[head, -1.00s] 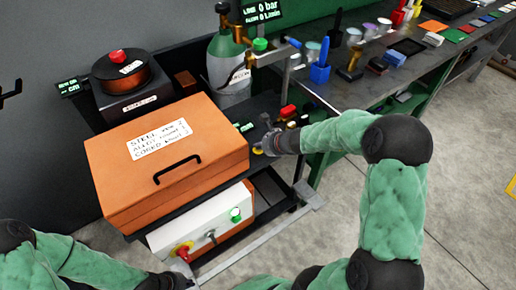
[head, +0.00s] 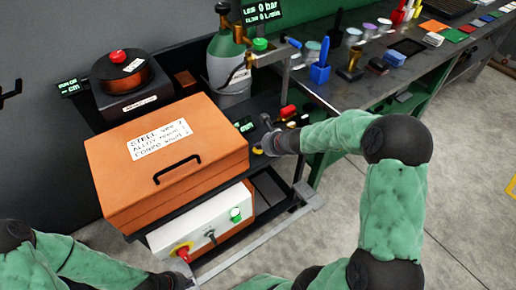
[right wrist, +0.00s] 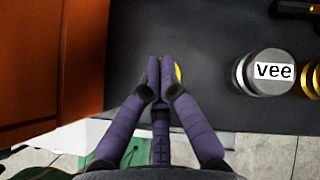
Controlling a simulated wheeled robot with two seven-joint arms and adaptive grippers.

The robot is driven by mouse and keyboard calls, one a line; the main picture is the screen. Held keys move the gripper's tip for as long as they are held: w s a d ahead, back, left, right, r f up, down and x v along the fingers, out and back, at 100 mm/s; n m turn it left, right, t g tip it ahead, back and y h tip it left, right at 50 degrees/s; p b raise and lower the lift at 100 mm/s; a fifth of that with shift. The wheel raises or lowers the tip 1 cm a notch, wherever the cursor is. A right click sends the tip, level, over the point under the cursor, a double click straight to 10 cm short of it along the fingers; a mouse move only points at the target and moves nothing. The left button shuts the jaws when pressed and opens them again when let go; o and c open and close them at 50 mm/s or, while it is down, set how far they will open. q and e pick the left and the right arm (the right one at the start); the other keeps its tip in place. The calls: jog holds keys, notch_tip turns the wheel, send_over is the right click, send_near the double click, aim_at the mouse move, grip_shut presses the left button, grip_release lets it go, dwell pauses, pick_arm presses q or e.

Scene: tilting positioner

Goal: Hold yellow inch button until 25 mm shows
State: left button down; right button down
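The yellow inch button (head: 257,151) is on the dark surface right of the orange box. In the right wrist view the yellow button (right wrist: 178,73) is partly hidden behind my fingertips. My right gripper (head: 266,146) is at the button; its purple fingertips (right wrist: 158,66) are together with nothing seen between them. I cannot tell whether they press the button or only sit over it. A small display (head: 245,125) with green characters stands behind the button; its reading is too small to make out. My left gripper (head: 178,281) is low at the left, by a red knob; its fingers are unclear.
The orange box (head: 165,165) with a handle and paper label stands left of the button. A white control box (head: 205,225) with a red knob and green button is below. A cylinder marked "vee" (right wrist: 270,72) is right of my fingers. A green gas cylinder (head: 228,65) stands behind.

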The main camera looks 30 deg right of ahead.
jog(key=shift+r, duration=0.15)
jog(key=shift+r+p, duration=0.75)
notch_tip(320, 180, up, 5)
jog(key=p, duration=0.4)
dwell(0.5)
